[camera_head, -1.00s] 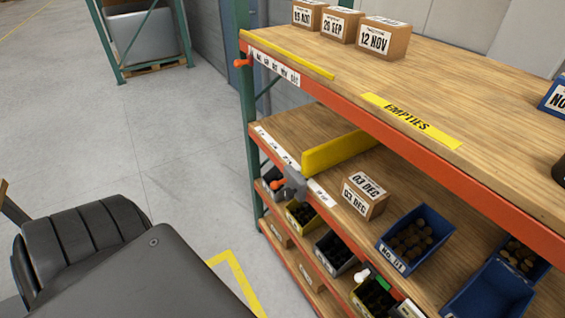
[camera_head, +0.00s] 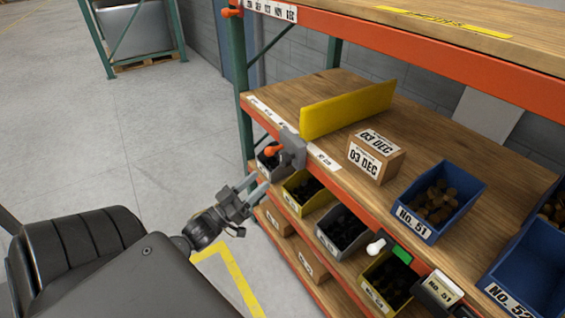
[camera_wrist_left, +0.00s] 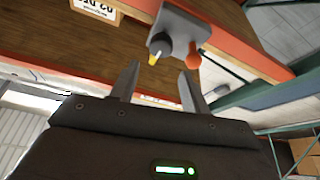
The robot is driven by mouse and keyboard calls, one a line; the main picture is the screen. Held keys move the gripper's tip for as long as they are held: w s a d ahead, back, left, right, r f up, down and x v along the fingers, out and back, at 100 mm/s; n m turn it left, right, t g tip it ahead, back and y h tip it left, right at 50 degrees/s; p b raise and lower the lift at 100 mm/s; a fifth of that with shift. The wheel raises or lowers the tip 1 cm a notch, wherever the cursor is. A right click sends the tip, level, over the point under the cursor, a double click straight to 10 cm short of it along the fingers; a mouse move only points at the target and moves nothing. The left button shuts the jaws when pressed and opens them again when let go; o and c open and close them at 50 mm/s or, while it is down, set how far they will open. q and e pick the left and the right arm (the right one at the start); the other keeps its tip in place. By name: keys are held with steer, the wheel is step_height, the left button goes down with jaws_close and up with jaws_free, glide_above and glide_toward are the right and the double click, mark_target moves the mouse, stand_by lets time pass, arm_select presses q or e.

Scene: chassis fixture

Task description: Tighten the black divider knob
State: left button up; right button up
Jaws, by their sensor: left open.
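The black divider knob (camera_wrist_left: 160,45) shows in the left wrist view, with a yellow mark on it, on a grey clamp (camera_wrist_left: 180,28). An orange handle (camera_wrist_left: 193,56) sticks out beside it. In the head view the grey clamp (camera_head: 292,148) sits on the front edge of the middle shelf at the end of the yellow divider (camera_head: 345,109); I cannot make out the black knob there. My left gripper (camera_head: 256,187) is open and empty, below and in front of the clamp. In the left wrist view its fingers (camera_wrist_left: 158,82) point toward the knob, apart from it. My right gripper is out of view.
A cardboard box (camera_head: 375,157) and a blue bin (camera_head: 439,202) stand on the middle shelf right of the divider. Several small bins, one yellow (camera_head: 303,196), sit just below, close to my left gripper. The floor (camera_head: 100,150) left of the rack is clear.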

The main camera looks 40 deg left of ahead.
mark_target(281, 161)
arm_select(q)
steer(key=p+x, duration=0.1)
steer(key=x, duration=0.7)
steer(key=shift+w+d+r, duration=0.1)
steer(key=shift+w+r, duration=0.05)
steer(key=shift+w, duration=0.25)
steer(key=shift+w+d+r, duration=0.15)
steer(key=shift+w+r, duration=0.05)
steer(key=shift+w, duration=0.5)
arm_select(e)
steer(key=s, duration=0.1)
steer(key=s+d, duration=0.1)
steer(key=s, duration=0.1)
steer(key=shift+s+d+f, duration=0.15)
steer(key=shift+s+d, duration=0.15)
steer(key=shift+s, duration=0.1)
arm_select(q)
steer(key=c, duration=0.7)
